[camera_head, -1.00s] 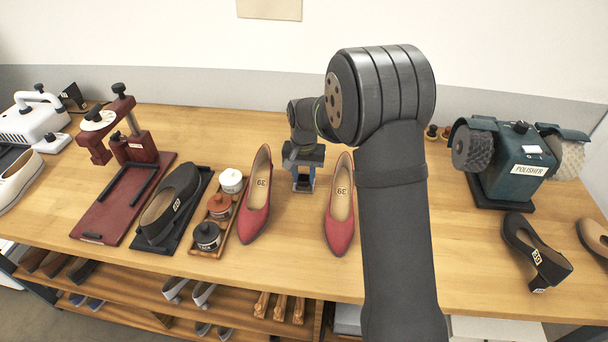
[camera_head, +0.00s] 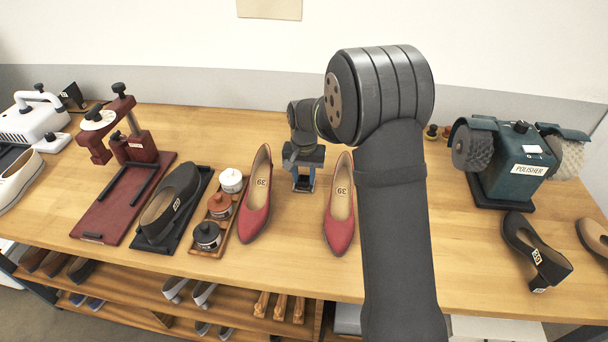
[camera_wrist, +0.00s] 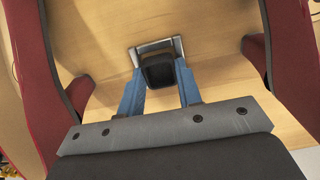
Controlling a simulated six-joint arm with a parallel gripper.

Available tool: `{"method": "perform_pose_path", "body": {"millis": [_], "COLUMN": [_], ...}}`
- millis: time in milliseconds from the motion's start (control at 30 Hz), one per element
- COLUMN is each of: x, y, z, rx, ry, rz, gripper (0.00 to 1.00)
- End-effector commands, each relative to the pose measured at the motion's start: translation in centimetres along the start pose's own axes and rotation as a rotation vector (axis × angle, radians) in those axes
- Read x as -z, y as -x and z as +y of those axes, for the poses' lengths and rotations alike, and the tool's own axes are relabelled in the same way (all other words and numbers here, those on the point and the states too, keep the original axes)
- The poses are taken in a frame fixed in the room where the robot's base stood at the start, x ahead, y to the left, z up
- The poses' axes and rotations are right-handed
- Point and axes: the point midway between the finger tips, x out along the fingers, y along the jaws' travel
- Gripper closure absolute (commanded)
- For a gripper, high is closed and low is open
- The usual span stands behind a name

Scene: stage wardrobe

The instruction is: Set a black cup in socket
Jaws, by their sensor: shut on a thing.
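My gripper (camera_head: 304,183) is low over the wooden bench, between the two red shoes. In the wrist view its blue fingers (camera_wrist: 160,82) are shut on a small dark cup-like thing (camera_wrist: 160,72) with a rounded outline. The silver fingertips show around its far side; I cannot tell whether it touches the bench. In the head view this thing is not clear. A black jar (camera_head: 207,237) stands at the near end of a wooden tray (camera_head: 228,236), left of the gripper, with an orange-brown jar (camera_head: 219,206) and a white jar (camera_head: 231,181) behind it.
Red shoes stand close on the left (camera_head: 256,200) and right (camera_head: 340,208) of my gripper. A dark shoe (camera_head: 168,207) on a black mat and a dark red press (camera_head: 125,190) are farther left. A green polisher (camera_head: 515,170) stands right. Bench between them is mostly bare.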

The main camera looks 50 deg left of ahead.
Motion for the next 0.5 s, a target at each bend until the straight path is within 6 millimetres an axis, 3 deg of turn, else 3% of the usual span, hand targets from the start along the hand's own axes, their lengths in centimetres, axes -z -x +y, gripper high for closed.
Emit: {"method": "perform_pose_path", "body": {"millis": [333, 367, 500], "x": [-0.01, -0.01, -0.01], "y": [-0.43, -0.44, -0.43], "z": [0.0, 0.01, 0.0], "rx": [0.0, 0.0, 0.0], "ry": [0.0, 0.0, 0.0], "rz": [0.0, 0.0, 0.0], "gripper": [0.89, 0.66, 0.43]}}
